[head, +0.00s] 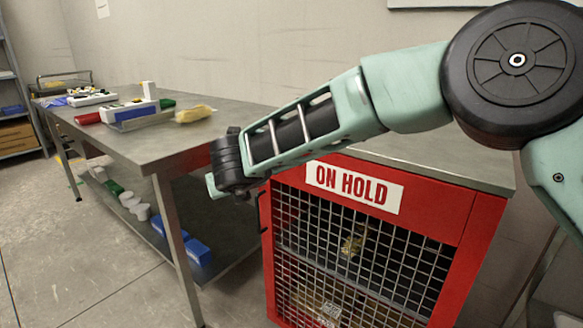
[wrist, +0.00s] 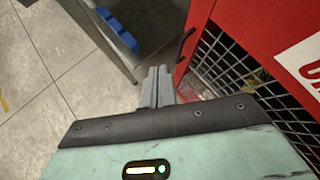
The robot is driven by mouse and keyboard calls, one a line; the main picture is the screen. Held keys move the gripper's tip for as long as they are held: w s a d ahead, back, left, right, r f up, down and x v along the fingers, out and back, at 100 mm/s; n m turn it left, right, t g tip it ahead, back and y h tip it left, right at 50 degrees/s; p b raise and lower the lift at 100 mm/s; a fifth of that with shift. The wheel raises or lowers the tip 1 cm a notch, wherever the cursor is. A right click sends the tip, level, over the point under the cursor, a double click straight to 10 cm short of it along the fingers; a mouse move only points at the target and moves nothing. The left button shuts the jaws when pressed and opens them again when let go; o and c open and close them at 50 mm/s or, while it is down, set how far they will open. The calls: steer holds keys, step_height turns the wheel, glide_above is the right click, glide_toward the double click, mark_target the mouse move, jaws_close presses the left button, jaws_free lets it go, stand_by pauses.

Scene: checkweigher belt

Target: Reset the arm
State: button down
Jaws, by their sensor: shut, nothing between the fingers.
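My arm reaches across the head view from the right, with its wrist end over the gap between the steel table and the red cage. My gripper (wrist: 157,86) shows in the wrist view with its two grey fingers together and nothing between them. It points down toward the floor, beside the cage's dark handle. In the head view only a small part of my gripper (head: 214,187) shows at the end of the arm, below the black wrist joint.
A red ON HOLD cage (head: 468,262) with a mesh door stands right of my gripper; items are inside. A steel table (head: 160,150) with several items on top stands to the left. Blue boxes (head: 198,252) lie on its lower shelf. Floor (head: 110,285) at the front left is clear.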

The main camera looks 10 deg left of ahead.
steer(key=s+d+r+n+g+y, duration=0.2)
steer(key=s+d+r+n+y, duration=0.1)
steer(key=s+n, duration=0.55)
steer(key=s+d+r+n+g+y, duration=0.25)
steer(key=s+n, duration=0.35)
steer(key=n, duration=0.6)
steer(key=s+d+f+n+g+h, duration=0.25)
steer(key=s+d+n, duration=0.4)
steer(key=d, duration=0.35)
steer(key=s+d+f+n+g+h, duration=0.1)
steer(key=s+d+f+n+h, duration=0.15)
steer(key=s+d+n, duration=0.55)
steer(key=s+d+f+n+g+h, duration=0.2)
steer(key=s+d+h, duration=0.3)
steer(key=d, duration=0.6)
step_height(320, 180, up, 20)
steer(key=y+p, duration=0.1)
steer(key=p, duration=1.9)
steer(key=shift+s+a+r, duration=0.15)
steer(key=shift+s+a, duration=0.05)
steer(key=shift+s, duration=0.15)
steer(key=shift+a+y, duration=0.15)
steer(key=shift+y, duration=0.1)
